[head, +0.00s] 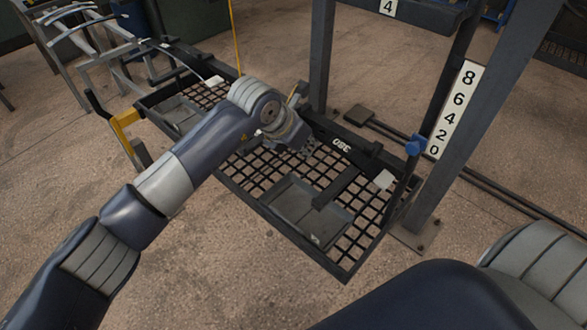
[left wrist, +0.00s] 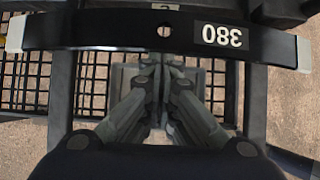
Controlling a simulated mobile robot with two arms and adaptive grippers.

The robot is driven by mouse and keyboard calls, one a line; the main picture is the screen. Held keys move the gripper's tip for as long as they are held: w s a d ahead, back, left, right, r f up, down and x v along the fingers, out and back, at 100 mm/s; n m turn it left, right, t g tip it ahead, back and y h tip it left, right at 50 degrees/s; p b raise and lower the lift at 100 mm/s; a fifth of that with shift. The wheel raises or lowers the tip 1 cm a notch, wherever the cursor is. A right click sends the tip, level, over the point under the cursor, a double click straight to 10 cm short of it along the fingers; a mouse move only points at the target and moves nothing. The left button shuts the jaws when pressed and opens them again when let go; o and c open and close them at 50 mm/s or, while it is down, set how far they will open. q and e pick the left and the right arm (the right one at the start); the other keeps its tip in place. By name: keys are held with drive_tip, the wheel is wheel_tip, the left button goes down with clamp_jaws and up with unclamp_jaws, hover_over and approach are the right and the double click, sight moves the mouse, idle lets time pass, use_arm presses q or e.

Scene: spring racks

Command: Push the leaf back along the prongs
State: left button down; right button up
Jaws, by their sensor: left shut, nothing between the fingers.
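The leaf is a long, dark, slightly bowed bar with pale end pads and an upside-down "380" label. In the head view the leaf (head: 344,145) runs from upper left to lower right, its middle partly hidden by my left gripper (head: 303,143). In the left wrist view the leaf (left wrist: 110,31) spans the top, with a hole near its middle. There my left gripper (left wrist: 162,62) is shut and empty, its tips at the leaf's near edge; I cannot tell whether they touch. Dark bars that look like prongs (left wrist: 256,105) run below the leaf. My right gripper is out of view.
A black mesh tray (head: 345,272) with a grey plate (head: 290,205) lies below the leaf. A dark post (head: 322,60) and a slanted post with a number scale (head: 456,108) stand behind. A blue knob (head: 415,146) is at right, a yellow handle (head: 125,119) at left. Bare floor lies in front.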

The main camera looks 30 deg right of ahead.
use_arm(q)
drive_tip(key=a, duration=0.2)
drive_tip(key=s+a, duration=0.1)
drive_tip(key=s+a+p, duration=0.1)
drive_tip(key=a, duration=0.1)
drive_tip(key=shift+a, duration=0.3)
idle(0.6)
